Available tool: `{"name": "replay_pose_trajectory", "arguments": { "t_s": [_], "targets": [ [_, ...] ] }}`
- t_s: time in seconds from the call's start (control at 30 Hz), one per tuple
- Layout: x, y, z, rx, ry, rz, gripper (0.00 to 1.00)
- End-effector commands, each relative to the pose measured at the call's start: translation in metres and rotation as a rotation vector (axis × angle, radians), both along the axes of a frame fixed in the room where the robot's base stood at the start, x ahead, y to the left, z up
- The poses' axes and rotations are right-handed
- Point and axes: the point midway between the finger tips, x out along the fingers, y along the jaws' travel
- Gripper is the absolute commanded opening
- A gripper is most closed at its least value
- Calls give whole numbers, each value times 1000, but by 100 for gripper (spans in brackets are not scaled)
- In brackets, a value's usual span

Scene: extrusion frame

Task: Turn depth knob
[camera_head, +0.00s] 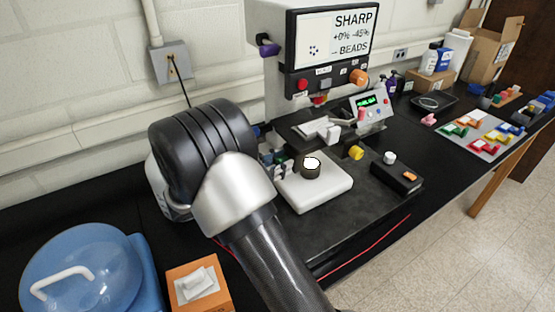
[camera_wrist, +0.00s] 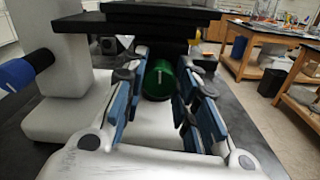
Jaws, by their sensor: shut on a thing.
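A green knob (camera_wrist: 158,80) with a white line on its face sits between the blue-padded fingers of my gripper (camera_wrist: 163,76) in the wrist view. My gripper is shut on this knob, with fingers on its left and right sides. The knob is on the side of the machine, below a dark stage (camera_wrist: 150,25). There my arm hides the green knob and most of my gripper.
A blue knob (camera_wrist: 18,73) sticks out at left in the wrist view. In the head view, an orange knob (camera_head: 359,76) and a yellow knob (camera_head: 356,152) are on the machine's right. A blue-lidded container (camera_head: 80,265) and orange box (camera_head: 200,285) stand at front left.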

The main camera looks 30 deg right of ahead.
Motion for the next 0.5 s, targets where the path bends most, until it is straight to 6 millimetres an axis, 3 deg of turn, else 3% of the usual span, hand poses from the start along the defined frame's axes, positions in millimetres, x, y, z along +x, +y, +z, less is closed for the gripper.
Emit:
{"name": "replay_pose_trajectory", "arguments": {
  "t_s": [0.5],
  "targets": [
    [1,0,7,-17,444,-1,3]
  ]
}}
